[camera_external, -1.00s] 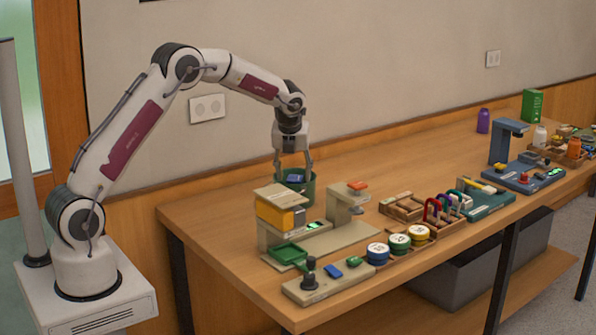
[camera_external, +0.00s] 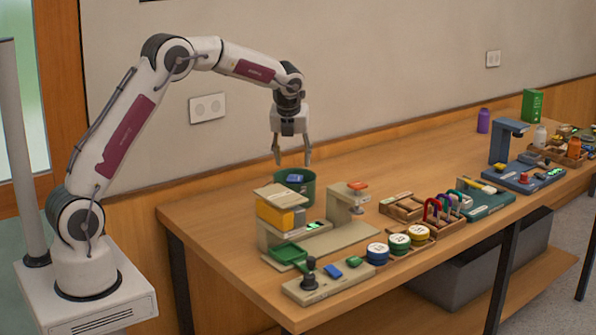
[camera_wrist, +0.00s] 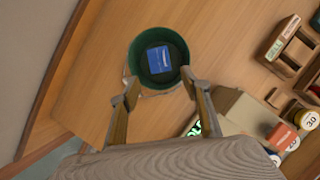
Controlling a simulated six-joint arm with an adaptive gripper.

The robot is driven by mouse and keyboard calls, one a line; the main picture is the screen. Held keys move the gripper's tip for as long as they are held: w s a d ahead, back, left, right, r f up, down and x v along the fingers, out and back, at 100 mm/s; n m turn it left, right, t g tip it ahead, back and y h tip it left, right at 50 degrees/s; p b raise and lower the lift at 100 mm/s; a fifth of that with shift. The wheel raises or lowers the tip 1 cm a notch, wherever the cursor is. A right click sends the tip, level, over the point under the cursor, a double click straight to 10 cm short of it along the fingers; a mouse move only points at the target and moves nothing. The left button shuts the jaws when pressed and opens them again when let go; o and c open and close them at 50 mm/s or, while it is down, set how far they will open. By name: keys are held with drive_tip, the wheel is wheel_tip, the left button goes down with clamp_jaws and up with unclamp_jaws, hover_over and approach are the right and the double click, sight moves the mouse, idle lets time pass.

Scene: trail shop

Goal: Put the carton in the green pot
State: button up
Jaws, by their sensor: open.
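The green pot (camera_external: 306,186) stands on the table behind the beige machine, and it also shows in the wrist view (camera_wrist: 183,50). A small blue carton (camera_wrist: 159,60) lies inside the pot, on its dark bottom; its top shows just above the near rim in the external view (camera_external: 294,178). My gripper (camera_external: 292,162) is open and empty above the pot, pointing down. In the wrist view its two fingers (camera_wrist: 158,85) are spread apart near the pot's lower rim, with nothing between them.
A beige machine with a yellow block (camera_external: 275,215) and a green tray (camera_external: 289,252) stands just in front of the pot. Several round tins (camera_external: 398,243) and wooden racks (camera_external: 403,206) are to the right. The tabletop behind the pot is clear.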

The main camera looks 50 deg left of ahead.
idle(0.3)
drive_tip(key=s+d+r+n+t+h, duration=0.1)
drive_tip(key=s+d+r+n, duration=0.1)
drive_tip(key=s+r+n, duration=0.65)
drive_tip(key=s+d+r+n, duration=0.2)
drive_tip(key=s+r+n, duration=0.25)
drive_tip(key=s, duration=0.65)
drive_tip(key=s+d+f+n+h, duration=0.1)
drive_tip(key=s+d+n, duration=0.1)
drive_tip(key=s+n, duration=0.5)
drive_tip(key=s+d+f+n+t+h, duration=0.1)
drive_tip(key=s+n, duration=0.6)
drive_tip(key=s, duration=0.9)
drive_tip(key=shift+s+d+f, duration=0.2)
drive_tip(key=shift+d+f, duration=0.3)
drive_tip(key=shift+d, duration=0.35)
